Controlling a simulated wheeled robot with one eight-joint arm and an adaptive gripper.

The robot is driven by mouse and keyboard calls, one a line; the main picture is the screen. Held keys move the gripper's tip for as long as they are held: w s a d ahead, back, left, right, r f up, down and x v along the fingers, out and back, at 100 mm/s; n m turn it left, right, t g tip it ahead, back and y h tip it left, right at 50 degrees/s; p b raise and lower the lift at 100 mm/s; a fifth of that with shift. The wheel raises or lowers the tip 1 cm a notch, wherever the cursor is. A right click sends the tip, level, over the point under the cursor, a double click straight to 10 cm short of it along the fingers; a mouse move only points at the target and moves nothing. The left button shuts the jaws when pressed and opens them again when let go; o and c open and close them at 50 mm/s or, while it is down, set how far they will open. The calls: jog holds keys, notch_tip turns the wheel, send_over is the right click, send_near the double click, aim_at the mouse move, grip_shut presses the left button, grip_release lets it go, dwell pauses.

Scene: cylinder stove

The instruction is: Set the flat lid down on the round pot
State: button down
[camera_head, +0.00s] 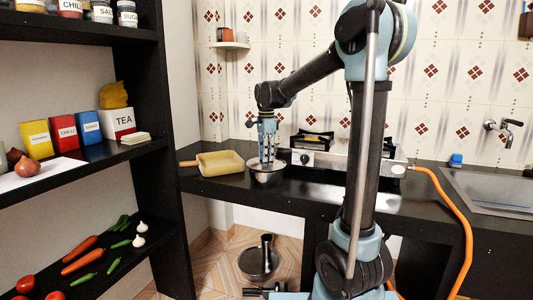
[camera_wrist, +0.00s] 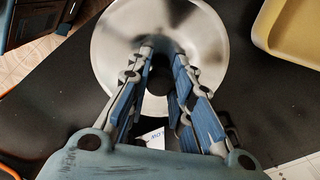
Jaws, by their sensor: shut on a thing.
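The flat lid (camera_head: 256,165) is a shiny round metal disc, over the round pot (camera_head: 267,180) on the black counter. My gripper (camera_head: 267,157) points straight down above the pot and is shut on the lid's dark knob. In the wrist view the lid (camera_wrist: 112,42) is a broad silver disc, with my fingers (camera_wrist: 160,55) around the knob at its middle. The lid hides the pot's opening. I cannot tell whether the lid touches the rim or hangs just above it.
A yellow rectangular pan (camera_head: 220,164) stands just left of the pot. The gas stove (camera_head: 322,160) is to the right, with an orange hose (camera_head: 445,190). A sink (camera_head: 490,190) lies at the far right. A black shelf (camera_head: 140,152) with food stands at the left.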

jog(key=shift+f, duration=0.45)
dwell(0.7)
jog(key=c, duration=1.3)
grip_release()
jog(key=shift+c, duration=0.2)
notch_tip(320, 180, up, 12)
jog(key=shift+d+f, duration=0.1)
jog(key=s+d+f+n+t, duration=0.1)
jog(key=s+d+f+n, duration=0.4)
jog(key=s+d+f, duration=0.55)
jog(key=s+d+f+n+t, duration=0.1)
jog(key=s+d+f+n, duration=0.35)
jog(key=s+d, duration=0.6)
jog(key=s+f+n, duration=0.3)
jog(key=s+f, duration=0.7)
jog(key=f, duration=0.2)
jog(key=shift+s+d+n, duration=0.2)
jog(key=shift+s+n, duration=0.15)
jog(key=shift+s, duration=0.05)
